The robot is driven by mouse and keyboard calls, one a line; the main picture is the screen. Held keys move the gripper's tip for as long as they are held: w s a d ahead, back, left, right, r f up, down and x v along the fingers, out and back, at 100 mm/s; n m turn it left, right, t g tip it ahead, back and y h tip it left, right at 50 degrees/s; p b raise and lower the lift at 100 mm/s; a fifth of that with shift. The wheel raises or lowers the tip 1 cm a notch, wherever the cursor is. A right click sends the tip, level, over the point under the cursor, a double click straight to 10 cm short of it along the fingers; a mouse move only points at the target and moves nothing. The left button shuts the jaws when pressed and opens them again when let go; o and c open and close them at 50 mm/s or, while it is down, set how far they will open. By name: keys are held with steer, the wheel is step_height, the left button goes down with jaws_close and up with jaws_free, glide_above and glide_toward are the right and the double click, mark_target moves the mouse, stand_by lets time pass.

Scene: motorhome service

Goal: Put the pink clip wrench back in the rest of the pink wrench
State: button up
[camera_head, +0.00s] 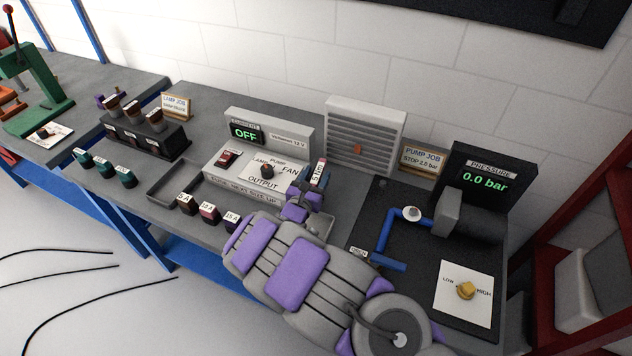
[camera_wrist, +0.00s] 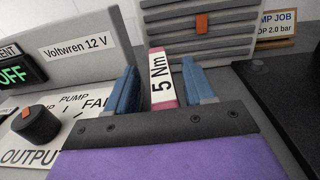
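The pink clip wrench (camera_wrist: 170,102) shows in the wrist view as a pink piece with a white "5 Nm" label, between my two blue fingers. In the head view its label (camera_head: 319,172) stands above my gripper (camera_head: 309,188), in front of the grey vent box. My gripper (camera_wrist: 160,72) looks open around the wrench, with narrow gaps on both sides at the fingertips. The wrench's lower part is hidden behind my gripper. I cannot make out the rest of the pink wrench, nor whether the wrench touches it.
A control box (camera_head: 262,165) reading OFF stands left of my gripper. Several labelled fuses (camera_head: 208,213) stand along the bench front. The vent box (camera_head: 362,137) is behind. A black pump board (camera_head: 420,262) with blue pipe and 0.0 bar gauge (camera_head: 484,180) is right.

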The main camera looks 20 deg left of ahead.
steer(key=shift+a, duration=0.1)
jaws_close()
steer(key=shift+r, duration=0.1)
stand_by(0.4)
